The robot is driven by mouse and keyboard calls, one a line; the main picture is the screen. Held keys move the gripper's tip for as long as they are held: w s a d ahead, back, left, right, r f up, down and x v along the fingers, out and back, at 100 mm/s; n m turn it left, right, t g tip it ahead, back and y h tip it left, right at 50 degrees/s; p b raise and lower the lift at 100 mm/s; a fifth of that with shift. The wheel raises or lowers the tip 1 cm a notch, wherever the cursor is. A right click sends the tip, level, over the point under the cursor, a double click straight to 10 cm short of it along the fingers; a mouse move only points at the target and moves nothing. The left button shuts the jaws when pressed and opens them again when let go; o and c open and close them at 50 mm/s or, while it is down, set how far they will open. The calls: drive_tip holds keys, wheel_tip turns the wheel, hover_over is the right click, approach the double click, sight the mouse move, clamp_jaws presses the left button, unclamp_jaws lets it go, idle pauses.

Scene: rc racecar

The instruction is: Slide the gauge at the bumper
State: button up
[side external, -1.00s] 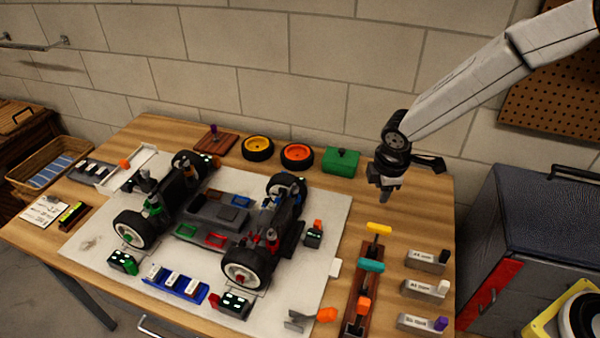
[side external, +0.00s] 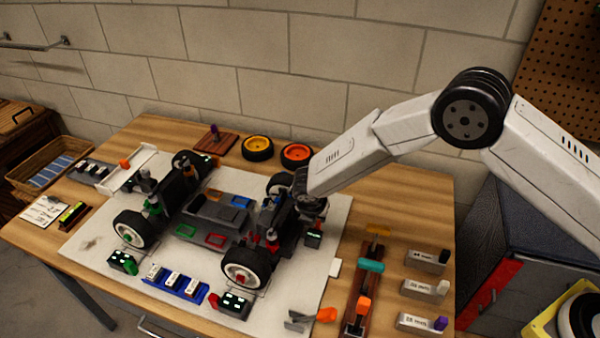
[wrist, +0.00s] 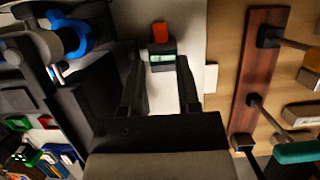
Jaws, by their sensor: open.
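A metal stepped piece with an orange handle (side external: 312,317), which may be the gauge, lies at the front right of the white board (side external: 335,215). The RC car (side external: 225,215) stands on the board; I cannot tell which part is the bumper. My gripper (wrist: 161,78) is open and empty, pointing down beside the car's right end. In the wrist view a small black box with a lit display (wrist: 162,58) and an orange-red tab (wrist: 160,32) shows between and beyond the fingertips.
Right of the board, a brown rack (side external: 360,300) holds yellow, teal and orange handled tools. Labelled blocks (side external: 425,290) stand farther right. A blue tray (side external: 175,285) and lit boxes sit in front of the car.

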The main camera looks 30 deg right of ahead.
drive_tip(key=shift+f, duration=0.15)
drive_tip(key=shift+x, duration=3.7)
drive_tip(key=shift+c, duration=0.2)
clamp_jaws()
